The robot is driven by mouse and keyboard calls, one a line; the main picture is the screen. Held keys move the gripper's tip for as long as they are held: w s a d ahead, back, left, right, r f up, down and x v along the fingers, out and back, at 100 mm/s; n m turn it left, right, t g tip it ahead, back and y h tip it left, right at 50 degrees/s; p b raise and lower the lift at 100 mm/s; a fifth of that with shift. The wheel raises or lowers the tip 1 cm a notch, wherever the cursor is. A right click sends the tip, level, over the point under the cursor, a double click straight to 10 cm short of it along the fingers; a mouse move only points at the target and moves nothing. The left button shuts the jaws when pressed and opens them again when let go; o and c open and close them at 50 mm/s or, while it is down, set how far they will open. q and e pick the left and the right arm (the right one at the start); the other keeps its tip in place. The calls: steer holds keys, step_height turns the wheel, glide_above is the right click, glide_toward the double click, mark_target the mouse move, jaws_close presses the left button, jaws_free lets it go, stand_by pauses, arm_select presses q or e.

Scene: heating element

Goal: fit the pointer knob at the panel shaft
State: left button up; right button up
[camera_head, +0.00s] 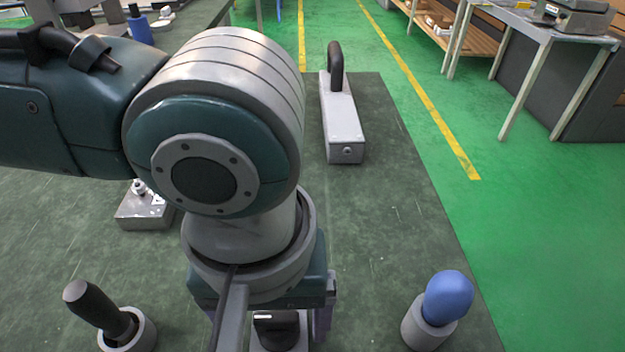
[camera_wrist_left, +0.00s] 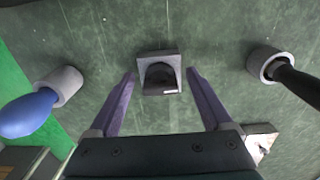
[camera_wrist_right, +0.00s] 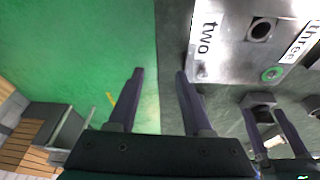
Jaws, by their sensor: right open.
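A black knob (camera_wrist_left: 160,77), seemingly the pointer knob, sits in a small grey block (camera_wrist_left: 145,87) on the dark green table. In the head view the knob (camera_head: 278,327) shows low in the middle, under my left arm. My left gripper (camera_wrist_left: 160,73) is open above it, one finger on each side with gaps. A metal panel (camera_wrist_right: 228,65) with labels "two" and "three" is close in the right wrist view. It has a dark round fitting (camera_wrist_right: 261,30); I cannot tell whether that is the shaft. My right gripper (camera_wrist_right: 159,72) is open and empty beside the panel.
A black-handled tool in a grey cup (camera_head: 140,335) stands left of the knob block, and a blue-handled one (camera_head: 447,298) stands right. A metal block (camera_head: 143,210) and a grey bar with a black handle (camera_head: 343,115) lie farther back.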

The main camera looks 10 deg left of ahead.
arm_select(q)
jaws_close()
stand_by(0.5)
steer(key=shift+r, duration=0.1)
